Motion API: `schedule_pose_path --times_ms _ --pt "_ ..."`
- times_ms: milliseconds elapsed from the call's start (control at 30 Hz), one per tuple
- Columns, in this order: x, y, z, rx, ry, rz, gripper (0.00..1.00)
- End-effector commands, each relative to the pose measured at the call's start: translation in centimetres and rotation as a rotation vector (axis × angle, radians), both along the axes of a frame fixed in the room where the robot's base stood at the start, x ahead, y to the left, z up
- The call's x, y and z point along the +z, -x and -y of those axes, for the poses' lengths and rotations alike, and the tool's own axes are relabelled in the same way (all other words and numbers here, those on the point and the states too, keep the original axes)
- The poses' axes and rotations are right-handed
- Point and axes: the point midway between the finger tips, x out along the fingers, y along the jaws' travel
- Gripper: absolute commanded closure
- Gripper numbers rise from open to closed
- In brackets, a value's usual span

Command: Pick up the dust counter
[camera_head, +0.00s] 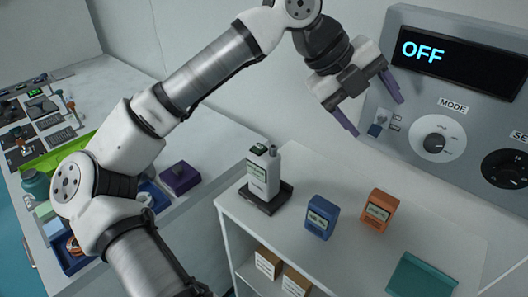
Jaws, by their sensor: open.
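A white handheld instrument (263,172), which looks like the dust counter, stands upright in a dark base (266,203) at the back left of the white cabinet top. It has a greenish label or screen and a dark top. My gripper (377,117) is open and empty, with purple fingers spread apart. It hangs above and to the right of the instrument, in front of the wall panel, touching nothing that I can see.
A blue device (321,216) and an orange device (376,211) stand right of the instrument. A teal flat item (422,275) lies at front right. The control panel (436,100) reads OFF. Boxes (268,262) sit on the shelf below. A cluttered bench is at left.

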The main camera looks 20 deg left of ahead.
Motion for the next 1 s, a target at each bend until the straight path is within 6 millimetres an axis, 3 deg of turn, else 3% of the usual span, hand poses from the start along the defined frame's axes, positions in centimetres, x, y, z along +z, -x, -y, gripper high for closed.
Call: schedule_pose_path --times_ms 33,100,200,333,467,800,1000 --pt "-1.1 -1.1 -3.4 0.130 -0.128 -0.100 0.29" --pt "-3.1 -1.6 -8.0 0.299 -0.281 -0.227 0.29" --pt "-4.7 -1.2 -13.7 0.500 -0.443 -0.363 0.29" --pt "-5.5 -0.3 -18.0 0.656 -0.559 -0.459 0.29" --pt "-6.5 0.2 -19.3 0.704 -0.593 -0.490 0.29" --pt "-12.8 0.1 -19.1 0.699 -0.589 -0.488 0.29" --pt "-14.6 0.1 -19.1 0.698 -0.590 -0.487 0.29"
